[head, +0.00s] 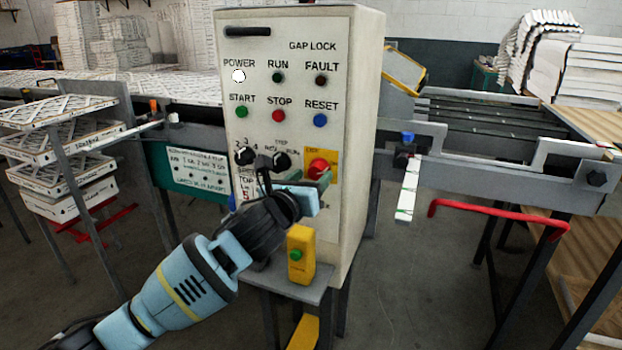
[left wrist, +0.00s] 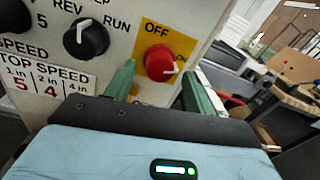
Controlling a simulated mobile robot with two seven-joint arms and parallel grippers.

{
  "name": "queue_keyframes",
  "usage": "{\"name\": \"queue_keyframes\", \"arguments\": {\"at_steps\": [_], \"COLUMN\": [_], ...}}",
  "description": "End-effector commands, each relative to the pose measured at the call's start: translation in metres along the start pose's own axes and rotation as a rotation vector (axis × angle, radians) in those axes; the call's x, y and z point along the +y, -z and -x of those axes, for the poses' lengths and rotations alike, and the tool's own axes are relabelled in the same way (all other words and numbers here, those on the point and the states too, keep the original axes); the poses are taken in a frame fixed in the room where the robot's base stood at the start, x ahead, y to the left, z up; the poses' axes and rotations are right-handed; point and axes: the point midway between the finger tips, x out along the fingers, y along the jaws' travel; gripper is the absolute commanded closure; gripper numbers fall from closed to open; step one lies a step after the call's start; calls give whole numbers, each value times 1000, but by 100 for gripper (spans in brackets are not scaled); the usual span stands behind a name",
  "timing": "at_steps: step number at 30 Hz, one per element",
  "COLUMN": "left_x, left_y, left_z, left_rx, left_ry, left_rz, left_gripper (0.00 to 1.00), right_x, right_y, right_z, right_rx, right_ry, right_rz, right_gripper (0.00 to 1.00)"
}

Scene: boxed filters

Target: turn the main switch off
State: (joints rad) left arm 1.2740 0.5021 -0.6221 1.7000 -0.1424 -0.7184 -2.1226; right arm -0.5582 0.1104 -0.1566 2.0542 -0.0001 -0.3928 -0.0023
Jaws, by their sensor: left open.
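The main switch is a red rotary knob (head: 318,168) on a yellow plate (head: 333,156) at the lower right of the control cabinet's front. The white lamp (head: 238,76) under POWER looks lit. My left gripper (head: 318,185) is open just in front of the knob. In the left wrist view the red knob (left wrist: 160,62) shows between my two green fingers (left wrist: 158,85), with a pale pointer mark on it. The word OFF stands above it on the yellow plate (left wrist: 178,38). I cannot tell whether a finger touches the knob. My right gripper is not in view.
The cabinet (head: 362,120) carries buttons and two black knobs (head: 282,161) left of the switch. A yellow box with a green button (head: 300,255) stands on a small shelf below. A red bar (head: 498,214) sticks out at right. Stacked filters (head: 65,160) stand at left.

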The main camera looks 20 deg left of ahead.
Motion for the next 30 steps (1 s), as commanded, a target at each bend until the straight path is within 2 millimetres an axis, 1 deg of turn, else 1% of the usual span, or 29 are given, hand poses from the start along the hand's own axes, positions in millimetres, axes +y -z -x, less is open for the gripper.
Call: {"name": "queue_keyframes", "arguments": {"at_steps": [4, 13, 23, 24, 30], "left_x": [0, 0, 0, 0, 0], "left_y": [0, 0, 0, 0, 0], "left_z": [-7, -8, -8, -8, -8], "left_rx": [0, 0, 0, 0, -1], "left_ry": [1, 1, 1, 1, 1], "left_rz": [1, 0, 0, 0, 17], "left_gripper": [46, 46, 89, 90, 90], "right_x": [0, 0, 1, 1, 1], "right_y": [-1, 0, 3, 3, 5], "right_z": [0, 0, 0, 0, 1], "right_rx": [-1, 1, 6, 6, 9], "right_ry": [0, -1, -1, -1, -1], "right_rz": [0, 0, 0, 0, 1], "right_gripper": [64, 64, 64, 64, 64]}}
